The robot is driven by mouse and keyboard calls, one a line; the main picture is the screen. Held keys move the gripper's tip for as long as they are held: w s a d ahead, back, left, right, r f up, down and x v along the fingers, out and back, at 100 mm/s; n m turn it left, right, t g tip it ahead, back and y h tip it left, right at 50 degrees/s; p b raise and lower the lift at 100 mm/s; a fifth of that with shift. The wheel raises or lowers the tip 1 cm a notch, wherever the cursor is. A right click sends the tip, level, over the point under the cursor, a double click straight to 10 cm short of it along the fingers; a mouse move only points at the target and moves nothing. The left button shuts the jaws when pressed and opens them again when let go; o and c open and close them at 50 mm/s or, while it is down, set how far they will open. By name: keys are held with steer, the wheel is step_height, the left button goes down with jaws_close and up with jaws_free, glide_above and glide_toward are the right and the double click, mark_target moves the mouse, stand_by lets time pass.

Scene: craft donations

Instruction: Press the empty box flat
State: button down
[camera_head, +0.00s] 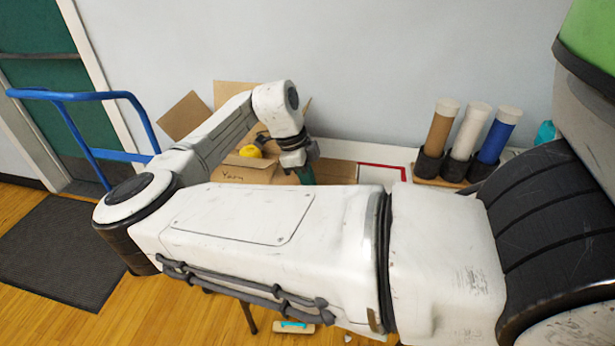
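A brown cardboard box (232,175) marked "Yarn" stands behind my arm with its flaps up. A yellow ball-like thing (250,151) and something dark show in its opening. More brown cardboard (337,172) lies low to the right of my gripper; I cannot tell whether it is a separate box or how flat it is. My gripper (305,174) points down between the two, with green at its end. Its fingers are small and partly hidden, so their opening and any contact are unclear. My arm hides much of the cardboard.
The cardboard is on a white table (345,150) against the wall. A red-edged white sheet or tray (383,174) lies right of it. Brown, white and blue tubes (467,133) stand in dark holders farther right. A blue-handled cart (75,97) stands left.

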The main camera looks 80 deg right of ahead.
steer(key=shift+f, duration=0.55)
steer(key=shift+s+f, duration=0.1)
steer(key=shift+f, duration=0.05)
